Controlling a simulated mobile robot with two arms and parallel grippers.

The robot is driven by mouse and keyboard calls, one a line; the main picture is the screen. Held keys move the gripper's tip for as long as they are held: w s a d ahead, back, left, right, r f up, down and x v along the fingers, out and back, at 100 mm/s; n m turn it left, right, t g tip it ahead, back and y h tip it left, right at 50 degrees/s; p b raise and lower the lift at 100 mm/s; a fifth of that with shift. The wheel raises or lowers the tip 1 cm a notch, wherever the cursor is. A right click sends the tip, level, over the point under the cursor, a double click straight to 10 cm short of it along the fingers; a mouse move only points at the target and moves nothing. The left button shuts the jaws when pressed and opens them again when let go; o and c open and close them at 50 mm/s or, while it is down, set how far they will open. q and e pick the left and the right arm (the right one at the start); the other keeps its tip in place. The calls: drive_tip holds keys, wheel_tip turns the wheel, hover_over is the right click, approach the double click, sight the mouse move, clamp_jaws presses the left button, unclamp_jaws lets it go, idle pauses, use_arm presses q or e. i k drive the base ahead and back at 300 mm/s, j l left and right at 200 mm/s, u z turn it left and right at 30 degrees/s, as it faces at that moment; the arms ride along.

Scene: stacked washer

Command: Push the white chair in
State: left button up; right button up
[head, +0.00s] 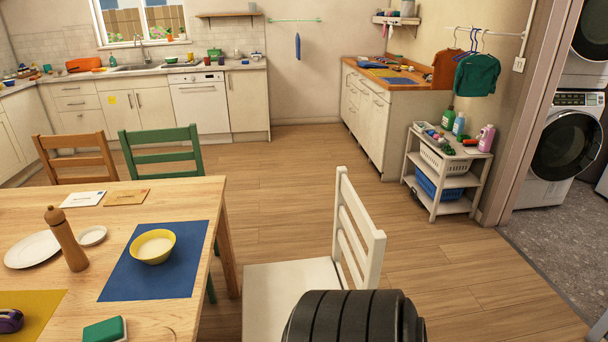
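The white chair (290,288) stands upright at the right end of the wooden table (208,195). Its seat faces the table and its slatted backrest (352,242) is on the side away from the table. The seat shows beside the table's right edge, with a strip of floor visible between them. A black ribbed part of my own body hides the near right part of the chair; whether it touches the chair I cannot tell. Neither gripper shows in the head view.
A green chair (160,155) and a brown chair (75,160) stand at the table's far side. A bowl (153,247) and a pepper mill (66,240) are on the table. A white cart (448,180) stands by the right wall. Wooden floor (470,270) right of the white chair is clear.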

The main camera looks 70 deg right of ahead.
sight(271, 291)
drive_tip(key=i+z, duration=0.1)
drive_tip(key=z, duration=0.3)
drive_tip(key=i+z, duration=0.1)
drive_tip(key=z, duration=0.35)
drive_tip(key=i+j+z, duration=0.1)
drive_tip(key=z, duration=0.3)
